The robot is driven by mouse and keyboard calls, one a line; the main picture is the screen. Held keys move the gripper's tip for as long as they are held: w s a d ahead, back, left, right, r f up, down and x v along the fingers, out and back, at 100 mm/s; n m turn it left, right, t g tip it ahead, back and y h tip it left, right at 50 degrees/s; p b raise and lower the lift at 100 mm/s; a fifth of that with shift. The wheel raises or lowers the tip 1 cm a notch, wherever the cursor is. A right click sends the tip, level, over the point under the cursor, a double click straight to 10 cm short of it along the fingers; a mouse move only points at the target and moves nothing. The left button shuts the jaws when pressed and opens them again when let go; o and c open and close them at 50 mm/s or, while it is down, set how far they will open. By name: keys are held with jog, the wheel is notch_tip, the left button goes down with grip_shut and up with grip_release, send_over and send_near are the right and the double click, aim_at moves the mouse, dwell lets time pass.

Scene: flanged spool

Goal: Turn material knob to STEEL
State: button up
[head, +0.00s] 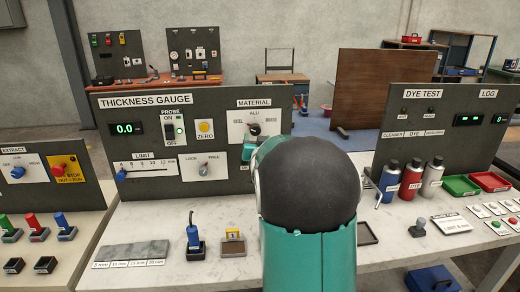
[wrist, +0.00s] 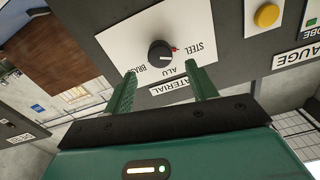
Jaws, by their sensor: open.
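The material knob (wrist: 159,54) is round and black on a white plate (wrist: 127,36) in the wrist view, where the panel appears roughly upside down. STEEL stands to its right, ALU just below it, and a third label, partly hidden, to its left. A small red mark shows at its right edge, towards STEEL; its exact pointing is hard to tell. My gripper (wrist: 160,72) is open, with its two green fingers apart below the knob and nothing between them. In the head view the knob (head: 254,129) shows just above my arm, which hides part of the plate.
The yellow ZERO button (head: 205,127), probe switch (head: 174,127), limit slider (head: 122,174) and LOCK/FREE knob (head: 203,171) share this panel. On the bench stand a blue-handled probe (head: 193,232) and several bottles (head: 410,179) at right.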

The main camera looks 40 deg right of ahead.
jog(key=v, duration=0.6)
jog(key=shift+s, duration=0.2)
jog(key=shift+a, duration=0.2)
jog(key=s+a+n+g+y, duration=0.35)
jog(key=a+y, duration=0.25)
jog(key=a, duration=1.4)
jog(key=s+a+f+n+g+y, duration=0.2)
jog(key=s+a+g, duration=0.1)
jog(key=s+a, duration=0.4)
jog(key=s+a+f+n+g+y, duration=0.2)
jog(key=s+a, duration=0.6)
jog(key=s, duration=0.5)
jog(key=shift+a+f+n+g, duration=0.3)
jog(key=shift+f+n+g, duration=0.15)
jog(key=shift+f+n, duration=0.15)
